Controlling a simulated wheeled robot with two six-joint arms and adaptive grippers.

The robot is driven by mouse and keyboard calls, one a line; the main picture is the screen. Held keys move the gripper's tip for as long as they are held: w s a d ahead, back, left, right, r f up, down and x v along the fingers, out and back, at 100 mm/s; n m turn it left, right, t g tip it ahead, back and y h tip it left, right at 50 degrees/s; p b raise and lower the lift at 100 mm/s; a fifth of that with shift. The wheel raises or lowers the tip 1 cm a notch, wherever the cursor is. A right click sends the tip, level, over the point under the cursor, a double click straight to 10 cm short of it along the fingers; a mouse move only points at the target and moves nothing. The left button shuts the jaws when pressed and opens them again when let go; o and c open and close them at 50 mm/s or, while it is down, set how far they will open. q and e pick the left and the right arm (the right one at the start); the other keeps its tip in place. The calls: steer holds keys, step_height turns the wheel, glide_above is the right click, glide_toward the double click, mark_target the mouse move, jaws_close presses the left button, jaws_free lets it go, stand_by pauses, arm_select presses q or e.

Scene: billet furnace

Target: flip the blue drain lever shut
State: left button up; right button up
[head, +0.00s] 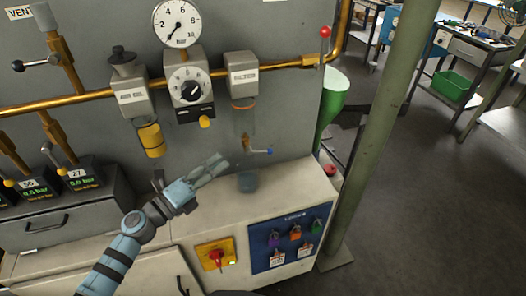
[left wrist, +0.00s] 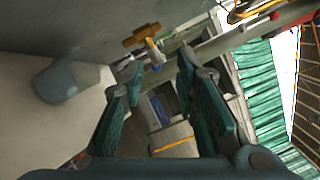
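The blue drain lever (head: 262,151) sticks out to the right of a small brass valve (head: 246,142) under the filter unit (head: 242,78). In the left wrist view the brass valve (left wrist: 142,35) is at the top, with the small blue lever (left wrist: 153,64) close to the left fingertip and partly hidden. My left gripper (head: 220,167) is left of the valve and a little below it, with its fingers pointing right. In the left wrist view its fingers (left wrist: 164,66) are apart with nothing held between them. My right gripper is in neither view.
A translucent grey-blue cup (head: 247,182) stands on the ledge below the valve, close to my left fingers. A green post (head: 375,130) stands to the right.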

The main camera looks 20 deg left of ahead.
mark_target(264, 151)
arm_select(q)
steer(key=w+d+m+g, duration=0.1)
steer(key=w+d, duration=0.2)
steer(key=w+d+f+m+h, duration=0.1)
steer(key=w+d, duration=0.2)
steer(key=w, duration=0.1)
steer(key=w+d+m+g+h, duration=0.1)
steer(key=w+d, duration=0.2)
steer(key=d, duration=0.1)
steer(key=shift+w+f+m+g, duration=0.3)
steer(key=shift+w+m, duration=0.1)
steer(key=shift+c, duration=0.4)
